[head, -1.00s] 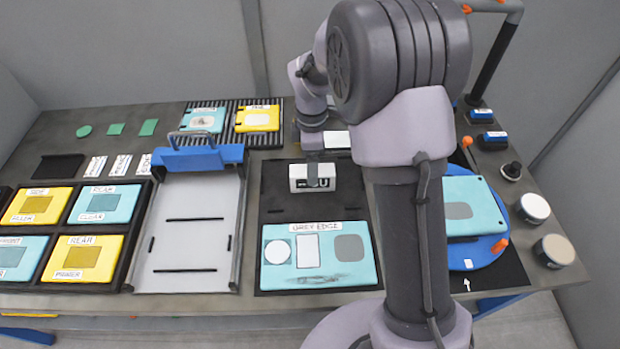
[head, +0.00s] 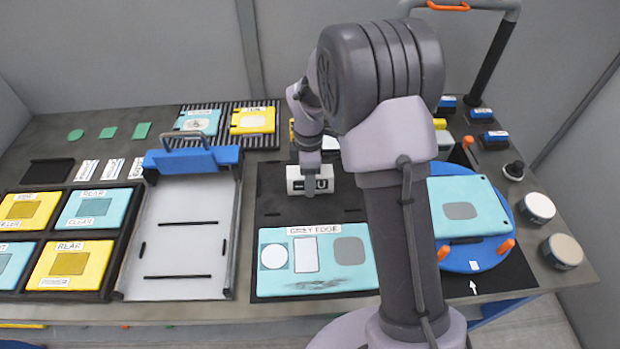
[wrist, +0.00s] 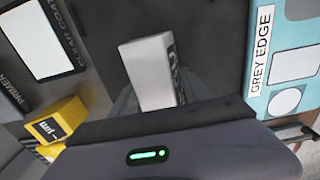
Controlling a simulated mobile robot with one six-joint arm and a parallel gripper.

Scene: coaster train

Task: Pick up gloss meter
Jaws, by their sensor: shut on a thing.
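The gloss meter, a small white box (head: 296,182) with black marking ending in "U" on its front, is at the back part of a dark mat (head: 272,212). My gripper (head: 310,183) comes down over it from above and is shut on it. In the wrist view the white box (wrist: 150,70) sits between the grey fingers, its dark marked side to the right. Part of its front is hidden by a finger in the head view. I cannot tell whether it touches the mat or is slightly above it.
A teal "GREY EDGE" panel (head: 316,263) lies just in front on the mat. A tray with a blue clamp bar (head: 195,159) stands left. A yellow gauge (wrist: 56,120) is close by in the wrist view. A blue turntable (head: 478,262) with a teal panel is right.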

